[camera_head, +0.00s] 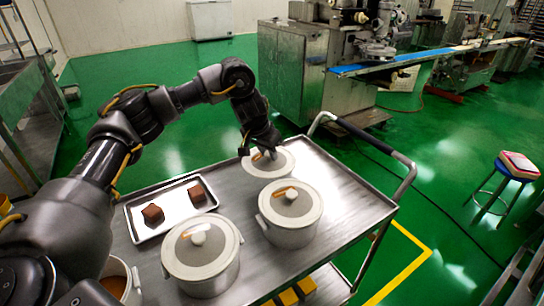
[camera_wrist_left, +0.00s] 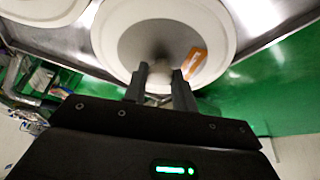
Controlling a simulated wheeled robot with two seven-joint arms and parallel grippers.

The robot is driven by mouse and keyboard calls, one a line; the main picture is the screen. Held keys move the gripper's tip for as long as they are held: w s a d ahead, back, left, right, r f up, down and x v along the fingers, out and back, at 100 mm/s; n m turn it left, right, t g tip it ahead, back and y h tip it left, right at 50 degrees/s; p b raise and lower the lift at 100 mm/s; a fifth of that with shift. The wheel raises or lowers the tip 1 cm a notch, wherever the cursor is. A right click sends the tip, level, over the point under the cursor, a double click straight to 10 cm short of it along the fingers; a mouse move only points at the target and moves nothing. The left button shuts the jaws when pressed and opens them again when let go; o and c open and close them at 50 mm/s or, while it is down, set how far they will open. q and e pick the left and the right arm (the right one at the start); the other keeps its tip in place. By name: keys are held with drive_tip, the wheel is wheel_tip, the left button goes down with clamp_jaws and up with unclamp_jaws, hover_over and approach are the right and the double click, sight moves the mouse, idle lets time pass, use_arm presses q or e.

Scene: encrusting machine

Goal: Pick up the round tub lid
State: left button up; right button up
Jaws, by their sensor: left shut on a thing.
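My left gripper (camera_head: 263,152) reaches down over this lid from behind. In the wrist view its two fingers (camera_wrist_left: 161,80) are closed on the lid's knob. The middle lid (camera_head: 291,203) and the near lid (camera_head: 199,262) are untouched. My right gripper is out of view.
A tray (camera_head: 172,222) with two brown blocks lies left of the tubs. An open tub (camera_head: 133,285) stands at the cart's near left. The cart handle (camera_head: 375,138) rises on the right. A stool (camera_head: 490,190) stands farther right; the green floor around is mostly clear.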

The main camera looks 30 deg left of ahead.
sight(263, 173)
use_arm(q)
drive_tip(key=shift+s+d+r, duration=0.3)
drive_tip(key=shift+s+r, duration=0.15)
drive_tip(key=shift+s, duration=0.55)
drive_tip(key=shift+s+d+r, duration=0.25)
drive_tip(key=shift+s+r, duration=0.25)
drive_tip(key=shift+s, duration=0.45)
drive_tip(key=shift+s+d+r, duration=0.3)
drive_tip(key=shift+s+r, duration=0.15)
drive_tip(key=shift+s, duration=0.55)
